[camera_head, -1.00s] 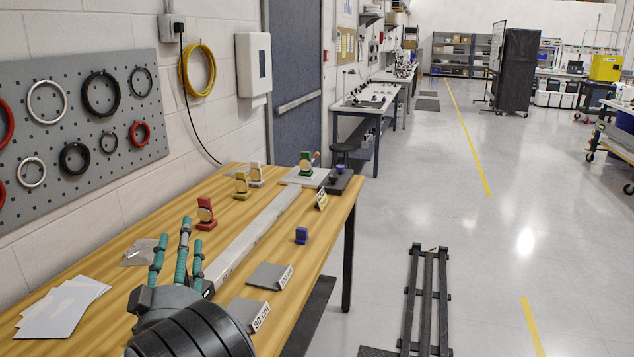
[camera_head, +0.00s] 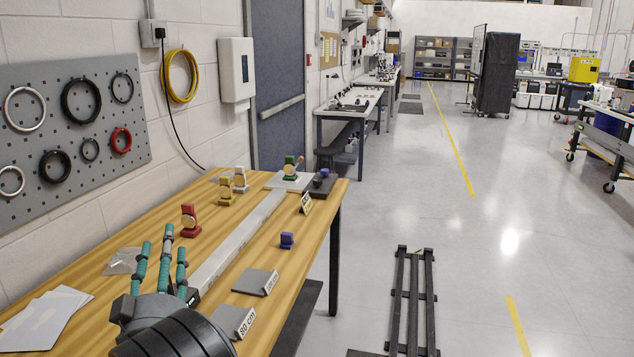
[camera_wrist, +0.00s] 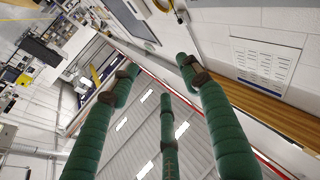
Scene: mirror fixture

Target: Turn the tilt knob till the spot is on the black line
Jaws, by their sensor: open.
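A green mount (camera_head: 290,168) with a round pale face stands on a white plate (camera_head: 275,181) at the far end of the wooden table. A small pinkish-orange knob or lever (camera_head: 299,162) shows at its right; whether it is the tilt knob I cannot tell. No spot or black line can be made out. My gripper (camera_head: 165,240) is open and empty over the near end of the table, far from the green mount. In the wrist view its three green fingers (camera_wrist: 165,85) are spread, with ceiling and wall beyond.
Red (camera_head: 190,221), yellow (camera_head: 226,187) and white (camera_head: 240,180) mounts stand left of a long grey rail (camera_head: 235,240). A blue block (camera_head: 287,240) and grey plates with signs, one reading 80 cm (camera_head: 246,321), lie to its right.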

